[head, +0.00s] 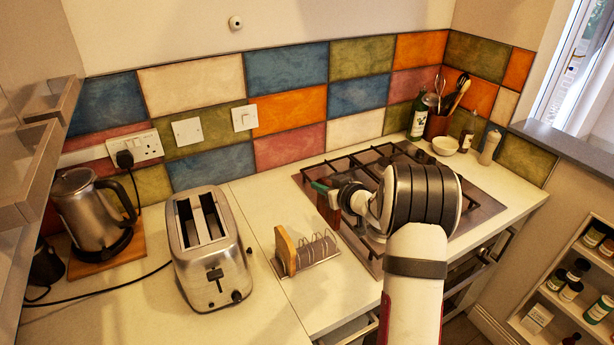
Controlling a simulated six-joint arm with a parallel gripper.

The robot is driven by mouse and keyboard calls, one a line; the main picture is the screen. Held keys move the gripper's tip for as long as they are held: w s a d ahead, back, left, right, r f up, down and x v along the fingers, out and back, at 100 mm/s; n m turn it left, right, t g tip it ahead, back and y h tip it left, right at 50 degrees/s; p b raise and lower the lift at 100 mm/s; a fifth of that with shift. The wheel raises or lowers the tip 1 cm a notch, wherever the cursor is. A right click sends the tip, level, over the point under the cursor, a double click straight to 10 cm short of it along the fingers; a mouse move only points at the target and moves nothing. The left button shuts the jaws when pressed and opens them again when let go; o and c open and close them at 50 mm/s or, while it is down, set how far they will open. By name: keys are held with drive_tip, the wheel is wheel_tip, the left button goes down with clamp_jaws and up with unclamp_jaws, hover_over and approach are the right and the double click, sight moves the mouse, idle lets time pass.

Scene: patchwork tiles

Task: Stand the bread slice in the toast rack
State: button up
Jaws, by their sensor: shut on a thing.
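My gripper (327,188) is over the near left part of the hob, up and to the right of the toast rack. It is shut on a dark brown, upright slab (329,208), which looks like the bread slice seen nearly edge-on. My wrist hides part of the grip. The toast rack (318,247) is a row of wire loops on a flat base, on the counter left of the hob. A tan, slice-shaped piece (285,250) stands upright at its left end; I cannot tell whether it is bread or part of the rack. The held slab is apart from the rack.
A steel toaster (211,250) stands left of the rack, with a kettle (92,213) farther left. The hob (368,160) has raised black grates. A bottle (418,118), utensil pot (437,124) and white bowl (445,145) stand at the back right. Counter in front of the rack is clear.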

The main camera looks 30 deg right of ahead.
sight(321, 215)
drive_tip(key=shift+f, duration=5.2)
drive_tip(key=o, duration=0.8)
drive_tip(key=shift+o, duration=0.2)
